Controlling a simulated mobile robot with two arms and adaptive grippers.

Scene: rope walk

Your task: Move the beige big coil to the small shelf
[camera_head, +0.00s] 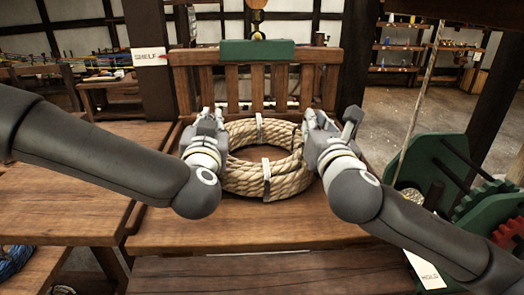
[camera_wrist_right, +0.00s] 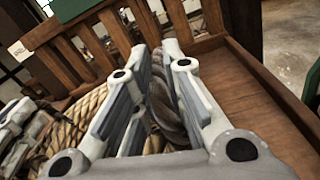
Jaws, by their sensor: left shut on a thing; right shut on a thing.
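The beige big coil (camera_head: 264,179) is a thick rope ring bound with white ties, lying on a wooden shelf (camera_head: 262,217) with a slatted back. My left gripper (camera_head: 212,122) is shut on the coil's left side. My right gripper (camera_head: 318,122) is shut on its right side. In the right wrist view the rope of the coil (camera_wrist_right: 88,108) passes between the fingers of my right gripper (camera_wrist_right: 160,62). The coil's outer left and right edges are partly hidden by the grippers.
A sign reading SHELF (camera_head: 149,57) hangs on a dark post at left. A green block (camera_head: 257,50) tops the slatted back. Green wheels with red gears (camera_head: 440,170) stand at right. A wooden table (camera_head: 75,205) is at left. A light rope (camera_head: 418,100) hangs at right.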

